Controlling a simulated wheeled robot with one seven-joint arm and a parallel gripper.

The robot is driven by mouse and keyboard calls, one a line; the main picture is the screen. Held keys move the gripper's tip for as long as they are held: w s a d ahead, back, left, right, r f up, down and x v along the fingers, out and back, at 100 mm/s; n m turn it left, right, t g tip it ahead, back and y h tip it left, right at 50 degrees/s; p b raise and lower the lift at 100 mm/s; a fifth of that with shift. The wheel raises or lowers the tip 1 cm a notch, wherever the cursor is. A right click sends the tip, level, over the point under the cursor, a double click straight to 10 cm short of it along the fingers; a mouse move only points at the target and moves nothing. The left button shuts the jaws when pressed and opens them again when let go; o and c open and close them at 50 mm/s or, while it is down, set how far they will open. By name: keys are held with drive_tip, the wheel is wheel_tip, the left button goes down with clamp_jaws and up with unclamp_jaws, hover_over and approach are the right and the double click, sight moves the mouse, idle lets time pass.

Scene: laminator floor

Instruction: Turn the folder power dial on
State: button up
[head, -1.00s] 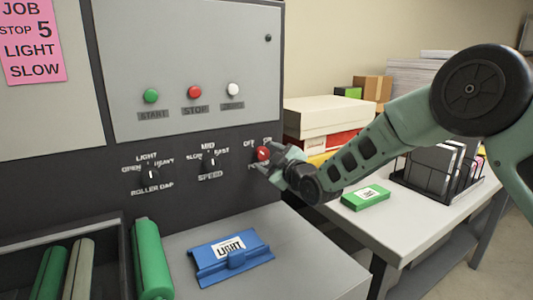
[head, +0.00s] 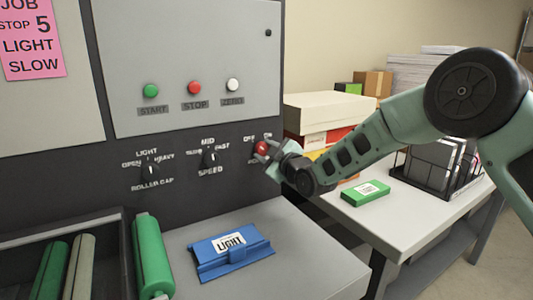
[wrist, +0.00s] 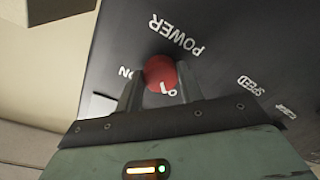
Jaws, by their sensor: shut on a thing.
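The folder power dial is a round red knob (head: 262,148) on the dark panel, at the right end of the row of controls. It also shows in the wrist view (wrist: 160,72), upside down, with the POWER label beyond it. My gripper (head: 265,150) is shut on the dial, one finger on each side. A short white mark on the dial's face points toward my gripper, between ON at left and a partly hidden label starting with O at right, nearer the latter. That label's remaining letters are behind a finger.
Left of the dial are the speed knob (head: 210,158) and roller gap knob (head: 150,172). Green, red and white buttons sit above. A blue LIGHT block (head: 232,258) lies on the grey ledge below. A side table (head: 420,225) with boxes and a green pack stands at right.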

drive_tip(key=shift+f, duration=0.15)
drive_tip(key=m+b, duration=0.3)
drive_tip(key=b, duration=0.1)
drive_tip(key=shift+f, duration=0.2)
drive_tip(key=m+b, duration=0.4)
drive_tip(key=shift+m, duration=0.4)
drive_tip(key=m+b, duration=0.3)
drive_tip(key=m, duration=0.2)
drive_tip(key=shift+m+t+b, duration=0.3)
drive_tip(key=shift+t, duration=0.1)
drive_tip(key=m+b, duration=0.2)
drive_tip(key=m, duration=0.2)
drive_tip(key=shift+r, duration=0.2)
drive_tip(key=shift+m, duration=0.5)
drive_tip(key=o, duration=1)
